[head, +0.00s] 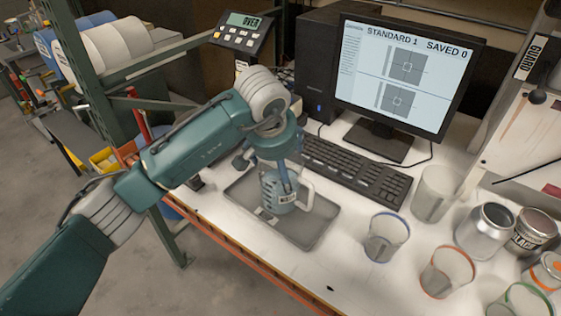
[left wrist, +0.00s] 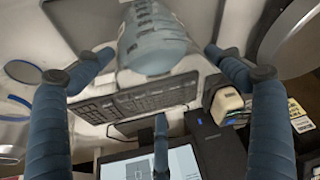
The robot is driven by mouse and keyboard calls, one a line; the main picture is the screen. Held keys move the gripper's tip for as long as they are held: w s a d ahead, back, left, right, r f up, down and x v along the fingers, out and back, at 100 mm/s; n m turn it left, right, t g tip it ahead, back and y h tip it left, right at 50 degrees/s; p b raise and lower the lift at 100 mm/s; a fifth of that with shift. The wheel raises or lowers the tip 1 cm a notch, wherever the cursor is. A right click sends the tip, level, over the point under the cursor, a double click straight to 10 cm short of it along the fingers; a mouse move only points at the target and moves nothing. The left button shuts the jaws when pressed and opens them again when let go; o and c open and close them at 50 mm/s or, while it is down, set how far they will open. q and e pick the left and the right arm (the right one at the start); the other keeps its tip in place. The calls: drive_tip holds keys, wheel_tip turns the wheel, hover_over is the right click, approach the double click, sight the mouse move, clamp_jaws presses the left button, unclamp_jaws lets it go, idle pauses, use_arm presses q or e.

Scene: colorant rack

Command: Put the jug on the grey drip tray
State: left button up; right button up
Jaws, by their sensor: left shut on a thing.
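The jug (head: 283,196) is blue-grey with a pale label and a whitish handle on its right. It appears upright, within the outline of the grey drip tray (head: 312,230), near its middle. I cannot tell whether its base touches the tray. My left gripper (head: 277,172) comes down from above and is shut on the jug, hiding its top. In the left wrist view the jug (left wrist: 153,40) shows between the fingers, and part of the tray (left wrist: 85,25) shows beside it. My right gripper is not in view.
A keyboard (head: 355,168) and monitor (head: 405,75) stand behind the tray. Clear cups, including a blue-rimmed one (head: 386,237) and an orange-rimmed one (head: 446,271), stand to the right with metal cans (head: 485,230). The orange table edge (head: 250,262) runs in front.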

use_arm(q)
drive_tip(key=shift+f, duration=0.1)
drive_tip(key=o, duration=1.5)
drive_tip(key=shift+f, duration=0.2)
drive_tip(key=shift+o, duration=0.8)
drive_tip(key=shift+s+r, duration=0.1)
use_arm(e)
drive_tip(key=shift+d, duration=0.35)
use_arm(q)
drive_tip(key=b+v, duration=0.3)
drive_tip(key=v, duration=0.9)
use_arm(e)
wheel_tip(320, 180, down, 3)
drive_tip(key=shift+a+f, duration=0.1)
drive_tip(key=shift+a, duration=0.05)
